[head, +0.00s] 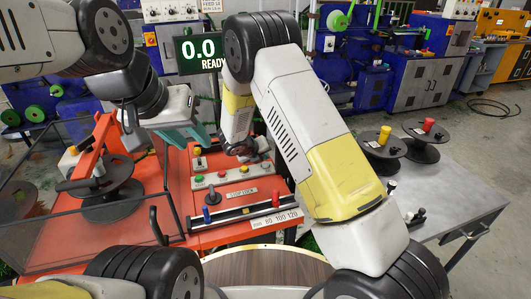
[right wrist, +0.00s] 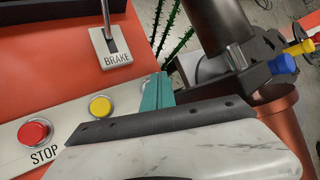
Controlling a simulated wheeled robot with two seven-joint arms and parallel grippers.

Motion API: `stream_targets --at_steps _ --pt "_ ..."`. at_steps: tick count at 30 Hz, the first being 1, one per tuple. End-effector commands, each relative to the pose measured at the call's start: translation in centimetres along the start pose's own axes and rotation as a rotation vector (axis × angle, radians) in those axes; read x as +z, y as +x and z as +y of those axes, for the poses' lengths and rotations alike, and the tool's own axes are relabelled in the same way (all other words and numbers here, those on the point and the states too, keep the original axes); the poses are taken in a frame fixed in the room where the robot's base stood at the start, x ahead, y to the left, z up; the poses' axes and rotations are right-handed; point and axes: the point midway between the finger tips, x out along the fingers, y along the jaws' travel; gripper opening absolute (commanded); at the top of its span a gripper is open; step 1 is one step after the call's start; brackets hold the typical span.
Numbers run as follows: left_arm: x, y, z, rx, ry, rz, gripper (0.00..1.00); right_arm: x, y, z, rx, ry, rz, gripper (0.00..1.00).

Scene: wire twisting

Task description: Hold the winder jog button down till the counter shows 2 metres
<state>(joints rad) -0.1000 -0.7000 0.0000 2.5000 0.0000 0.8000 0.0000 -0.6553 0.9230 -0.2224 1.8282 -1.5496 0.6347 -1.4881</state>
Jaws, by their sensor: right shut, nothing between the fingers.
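The counter (head: 198,48) in the head view reads 0.0 and READY. A button strip (head: 208,183) with coloured buttons runs across the orange winder bench. In the right wrist view, a yellow button (right wrist: 100,106) sits right of a red STOP button (right wrist: 33,132). My right gripper (head: 248,152) is at the strip's right part, partly hidden by its arm. Its teal fingers (right wrist: 156,92) are shut and empty, just right of the yellow button and apart from it. No jog label is readable. My left gripper (head: 186,135) hangs above the bench, its finger gap unclear.
A BRAKE lever plate (right wrist: 112,46) stands above the buttons in the right wrist view. A spool (head: 105,198) is at the bench's left behind a clear guard. Two spools with yellow and red tops stand on the grey table (head: 465,200) to the right.

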Motion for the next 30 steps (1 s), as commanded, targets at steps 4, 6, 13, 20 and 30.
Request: stream_targets --at_steps 4,6,13,20,30 --pt "0.0 0.0 0.0 0.0 0.0 0.0 0.36 0.0 0.0 0.0 0.0 0.0 0.0 0.0" --pt "0.0 0.0 0.0 0.0 0.0 0.0 0.36 0.0 0.0 0.0 0.0 0.0 0.0 0.0" --pt "0.0 0.0 0.0 0.0 0.0 0.0 0.36 0.0 0.0 0.0 0.0 0.0 0.0 0.0" --pt "0.0 0.0 0.0 0.0 0.0 0.0 0.36 -0.18 0.22 0.16 0.0 0.0 0.001 0.0" --pt "0.0 0.0 0.0 0.0 0.0 0.0 0.36 -0.44 0.59 0.43 0.0 0.0 0.0 0.0"
